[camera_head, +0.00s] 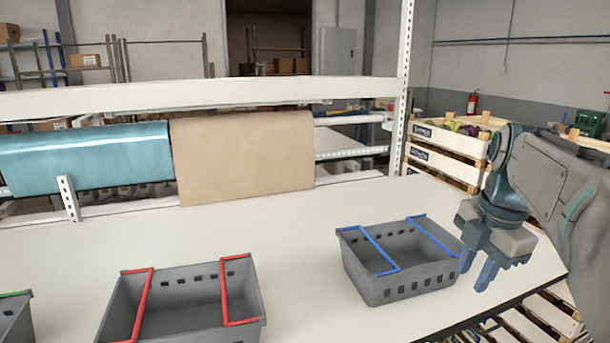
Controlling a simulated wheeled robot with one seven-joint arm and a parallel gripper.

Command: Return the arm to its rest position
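My gripper (480,272) hangs at the right, fingers pointing down, just right of the grey bin with blue bars (408,288). Its two blue fingers are apart with a gap between them, and I see nothing held there. My arm reaches in from the right edge, bent at the wrist. From this view I cannot tell whether a finger touches the bin's right end.
A grey bin with red bars (190,325) stands at the front left of the white table (290,235); part of another bin (14,318) shows at the left edge. Brown paper (243,155) and a teal roll (85,158) hang behind. Wooden crates (445,150) stand behind my arm.

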